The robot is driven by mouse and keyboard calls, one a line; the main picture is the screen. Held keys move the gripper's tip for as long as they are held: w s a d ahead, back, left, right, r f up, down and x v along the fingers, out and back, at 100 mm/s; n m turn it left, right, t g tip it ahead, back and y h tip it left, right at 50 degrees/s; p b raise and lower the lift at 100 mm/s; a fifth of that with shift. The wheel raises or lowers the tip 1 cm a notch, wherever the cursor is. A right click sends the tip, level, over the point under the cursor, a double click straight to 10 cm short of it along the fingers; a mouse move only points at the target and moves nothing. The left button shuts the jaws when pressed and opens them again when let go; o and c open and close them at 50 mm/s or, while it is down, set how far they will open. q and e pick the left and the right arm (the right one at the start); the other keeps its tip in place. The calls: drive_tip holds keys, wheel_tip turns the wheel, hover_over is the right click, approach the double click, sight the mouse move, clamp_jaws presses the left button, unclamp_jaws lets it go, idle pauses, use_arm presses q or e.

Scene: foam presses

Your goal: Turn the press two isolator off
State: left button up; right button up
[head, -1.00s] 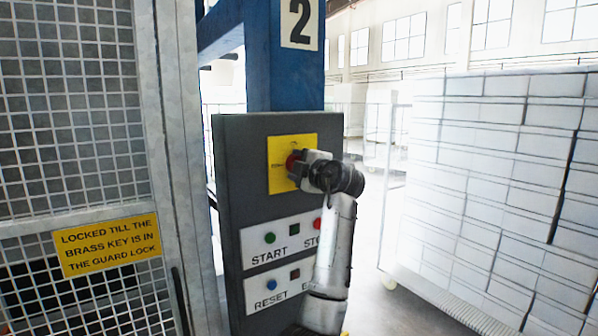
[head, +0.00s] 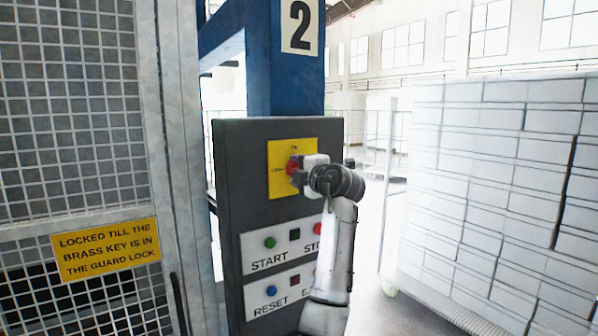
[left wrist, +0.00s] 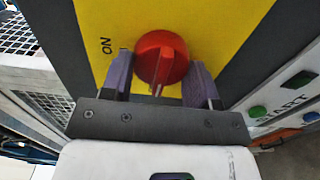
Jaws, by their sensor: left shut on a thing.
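The press two isolator is a red round knob (head: 292,164) on a yellow plate (head: 280,185), high on the dark grey control box below the number 2 sign. My left gripper (head: 298,171) is at the knob, coming from the right in the head view. In the left wrist view its two fingers (left wrist: 160,76) stand either side of the red knob (left wrist: 160,50) and are shut on it. The knob's pale-marked ridge points toward the gripper base there. An ON label (left wrist: 107,46) is left of the knob. Other lettering is too small to read surely.
The dark control box (head: 235,215) has START, RESET and other buttons below the plate; my arm hides part. A mesh guard (head: 75,110) with a yellow brass-key sign (head: 106,249) stands left. A tall stack of white blocks (head: 490,180) stands right.

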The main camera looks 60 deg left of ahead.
use_arm(q)
drive_tip(key=o, duration=0.9)
drive_tip(key=shift+w+d+b, duration=0.1)
drive_tip(key=shift+d+b, duration=0.9)
drive_tip(key=shift+d, duration=5.9)
